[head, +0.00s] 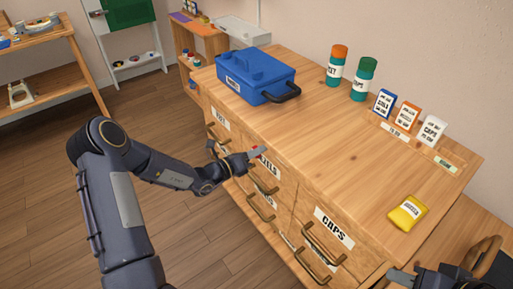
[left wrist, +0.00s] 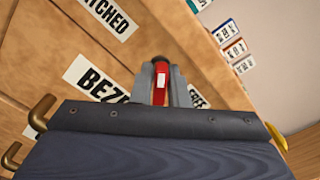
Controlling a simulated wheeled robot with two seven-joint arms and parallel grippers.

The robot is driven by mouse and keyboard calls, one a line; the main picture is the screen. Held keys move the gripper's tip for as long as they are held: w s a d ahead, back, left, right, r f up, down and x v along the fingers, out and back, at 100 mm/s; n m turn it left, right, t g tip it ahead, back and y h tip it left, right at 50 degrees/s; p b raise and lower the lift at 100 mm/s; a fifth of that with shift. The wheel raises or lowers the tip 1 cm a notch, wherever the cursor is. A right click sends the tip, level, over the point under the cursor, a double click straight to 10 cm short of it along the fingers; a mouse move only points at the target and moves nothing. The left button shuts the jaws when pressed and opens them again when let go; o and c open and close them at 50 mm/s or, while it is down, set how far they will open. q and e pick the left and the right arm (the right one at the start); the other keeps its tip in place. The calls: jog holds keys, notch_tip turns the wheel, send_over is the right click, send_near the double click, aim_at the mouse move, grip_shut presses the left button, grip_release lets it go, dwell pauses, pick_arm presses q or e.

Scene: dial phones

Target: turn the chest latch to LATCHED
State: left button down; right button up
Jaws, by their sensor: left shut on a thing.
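The red chest latch (head: 258,151) is on the front of the wooden drawer chest (head: 330,120), near its top edge. My left gripper (head: 248,160) is shut on it. In the left wrist view, the red latch (left wrist: 161,70), with a white mark, sits between the two fingers of my left gripper (left wrist: 162,88). A label ending in "TCHED" (left wrist: 110,15) is on the chest front at upper left; its start is cut off. My right gripper (head: 400,277) is at the lower right, partly cut off, so its opening is unclear.
A blue toolbox (head: 255,75) with a black handle stands on the chest top. Two teal canisters (head: 359,82), several small cards (head: 408,114) and a yellow packet (head: 407,212) are also there. Drawer handles (head: 322,243) stick out from the front. The floor (head: 45,170) at left is clear.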

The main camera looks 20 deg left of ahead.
pick_arm(q)
jog(key=shift+n, duration=0.3)
jog(key=c, duration=1.5)
grip_release()
jog(key=shift+s+a, duration=0.1)
jog(key=shift+a, duration=0.05)
jog(key=v, duration=0.7)
jog(key=shift+s+a, duration=0.15)
jog(key=shift+s, duration=0.15)
